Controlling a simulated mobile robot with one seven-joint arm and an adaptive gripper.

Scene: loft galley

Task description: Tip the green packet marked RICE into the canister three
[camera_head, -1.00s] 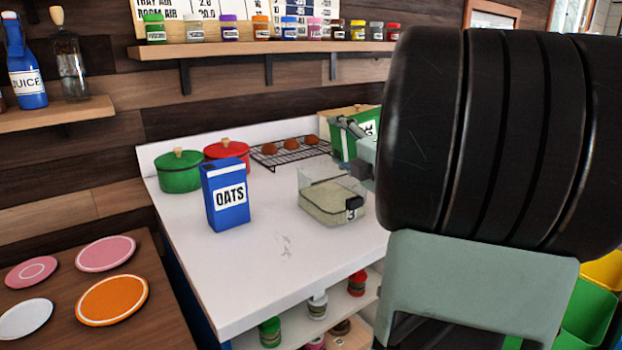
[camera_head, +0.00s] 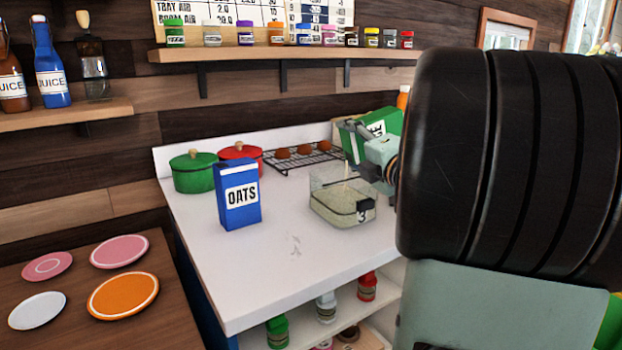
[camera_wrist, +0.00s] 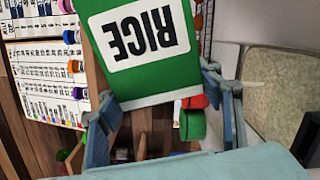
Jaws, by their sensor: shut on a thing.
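Canister three (camera_head: 338,212) is a clear square tub with a black tag marked 3, standing on the white counter. It holds pale grain. A thin pale streak stands above the grain, below the packet. The canister's wall also shows at the right of the wrist view (camera_wrist: 238,60). My arm hides the packet's right side.
A blue OATS box (camera_head: 238,196) stands left of the canister. Green (camera_head: 194,174) and red (camera_head: 241,153) pots and a wire rack (camera_head: 300,160) with brown round items are behind. The front of the white counter (camera_head: 260,270) is clear.

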